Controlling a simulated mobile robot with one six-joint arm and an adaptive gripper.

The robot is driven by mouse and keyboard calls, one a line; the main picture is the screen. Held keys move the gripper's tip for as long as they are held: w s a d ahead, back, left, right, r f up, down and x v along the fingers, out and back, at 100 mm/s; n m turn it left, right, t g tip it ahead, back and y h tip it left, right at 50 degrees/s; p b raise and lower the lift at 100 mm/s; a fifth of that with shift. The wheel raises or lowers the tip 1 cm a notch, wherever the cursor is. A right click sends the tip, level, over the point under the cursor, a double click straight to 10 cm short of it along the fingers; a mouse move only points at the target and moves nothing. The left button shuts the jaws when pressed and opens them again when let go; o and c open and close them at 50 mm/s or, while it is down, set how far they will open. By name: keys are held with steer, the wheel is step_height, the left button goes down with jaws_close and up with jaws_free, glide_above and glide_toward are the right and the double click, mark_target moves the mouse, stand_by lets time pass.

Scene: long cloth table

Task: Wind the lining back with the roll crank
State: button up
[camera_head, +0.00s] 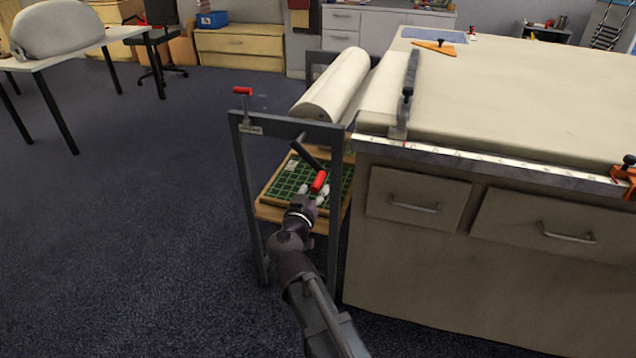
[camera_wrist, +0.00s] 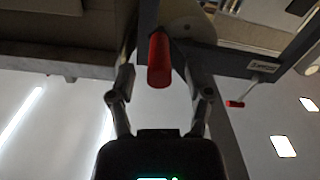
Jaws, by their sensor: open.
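The roll crank has a dark arm (camera_head: 308,156) on the near side of the grey roll stand (camera_head: 292,127) and a red grip (camera_head: 319,181) at its end. My gripper (camera_head: 315,191) is open at this red grip. In the wrist view the red grip (camera_wrist: 159,60) lies between the two spread fingers; I cannot tell whether either touches it. The cream lining roll (camera_head: 332,88) rests in the stand, with cloth (camera_head: 384,88) running toward the long table. A second red handle (camera_head: 243,91) stands on the stand's left corner and also shows in the wrist view (camera_wrist: 235,104).
The cloth-covered table (camera_head: 500,105) with drawers fills the right. A green gridded mat (camera_head: 286,184) lies on the stand's lower shelf. Open carpet lies left.

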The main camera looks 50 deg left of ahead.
mark_target(318, 182)
steer(key=shift+x, duration=1.7)
jaws_close()
